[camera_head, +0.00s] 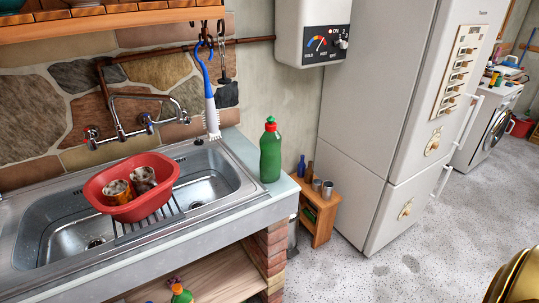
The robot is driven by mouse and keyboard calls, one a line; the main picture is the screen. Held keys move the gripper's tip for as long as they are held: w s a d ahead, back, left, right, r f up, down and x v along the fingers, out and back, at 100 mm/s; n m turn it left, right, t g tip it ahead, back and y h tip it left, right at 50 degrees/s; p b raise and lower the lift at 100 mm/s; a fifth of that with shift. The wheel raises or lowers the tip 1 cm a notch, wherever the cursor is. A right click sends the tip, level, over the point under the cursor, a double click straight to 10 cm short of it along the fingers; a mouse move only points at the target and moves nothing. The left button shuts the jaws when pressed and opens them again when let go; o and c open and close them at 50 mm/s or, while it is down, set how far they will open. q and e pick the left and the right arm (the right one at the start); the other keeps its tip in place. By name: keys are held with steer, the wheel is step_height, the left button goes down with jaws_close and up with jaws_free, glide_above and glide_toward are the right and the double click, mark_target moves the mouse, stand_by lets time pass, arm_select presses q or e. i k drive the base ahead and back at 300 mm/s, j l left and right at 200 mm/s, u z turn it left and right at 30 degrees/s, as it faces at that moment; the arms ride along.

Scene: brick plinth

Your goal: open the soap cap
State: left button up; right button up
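Neither of my grippers can be made out in the head view. A gold rounded part at the lower right corner is cut off by the picture edge, and it shows no fingers. Nothing touches the bottle.
A red basin (133,195) with cups sits over the metal sink (215,172), left of the bottle. A blue and white brush (209,95) hangs behind. A small wooden shelf (321,227) and a fridge (385,120) stand right.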

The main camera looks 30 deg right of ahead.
mark_target(271, 120)
steer(key=i+l+z, duration=0.2)
steer(key=l, duration=0.2)
steer(key=i+l+z, duration=0.2)
steer(key=l, duration=0.15)
steer(key=i+l+z, duration=0.2)
steer(key=l, duration=0.15)
